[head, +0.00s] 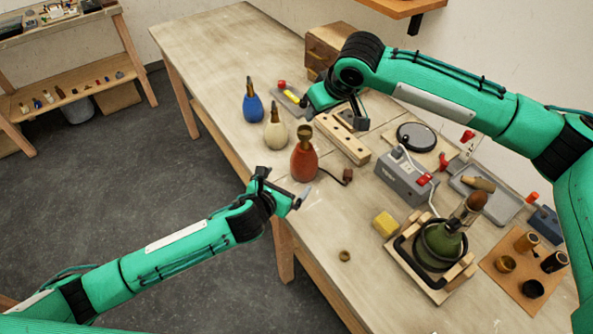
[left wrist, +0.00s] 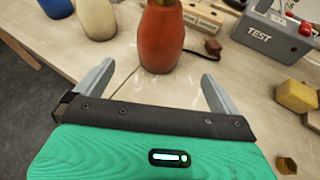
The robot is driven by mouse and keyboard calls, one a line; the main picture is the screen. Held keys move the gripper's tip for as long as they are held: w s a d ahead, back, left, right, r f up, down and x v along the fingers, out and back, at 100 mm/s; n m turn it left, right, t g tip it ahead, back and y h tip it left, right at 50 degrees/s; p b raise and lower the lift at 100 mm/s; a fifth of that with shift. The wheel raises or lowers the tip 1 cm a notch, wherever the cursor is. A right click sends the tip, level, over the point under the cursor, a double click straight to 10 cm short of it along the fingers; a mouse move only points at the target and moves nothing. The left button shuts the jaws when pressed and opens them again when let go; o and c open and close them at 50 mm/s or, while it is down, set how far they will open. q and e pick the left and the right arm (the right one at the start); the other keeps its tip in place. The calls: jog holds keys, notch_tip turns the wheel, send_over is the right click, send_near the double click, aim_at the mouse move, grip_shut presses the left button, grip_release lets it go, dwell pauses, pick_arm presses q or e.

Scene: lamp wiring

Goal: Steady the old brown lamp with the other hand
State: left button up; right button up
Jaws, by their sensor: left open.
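The reddish-brown lamp (head: 304,162) stands upright on the workbench, with a brass-coloured fitting on its neck and a short cord with a plug (head: 346,176) beside it. Its lower body (left wrist: 161,37) shows at the top of the left wrist view; its top is cut off there. My left gripper (head: 301,197) is open and empty at the bench's near edge, just short of the lamp. In the left wrist view the two fingers (left wrist: 157,88) are spread, with the lamp ahead beyond them, not touching. My right gripper (head: 346,112) is behind the lamp, over a wooden block; its jaws are unclear.
A cream lamp (head: 276,135) and a blue lamp (head: 252,107) stand left of the brown lamp. A grey test box (head: 403,179), a yellow block (head: 385,224) and a green lamp in a wooden cradle (head: 439,246) are to the right.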

aim_at(298, 171)
pick_arm(q)
jog(key=x, duration=1)
jog(key=shift+w+d+f, duration=0.15)
jog(key=shift+w+d, duration=0.05)
jog(key=shift+w, duration=0.15)
jog(key=c, duration=1.6)
jog(key=o, duration=0.9)
jog(key=c, duration=0.4)
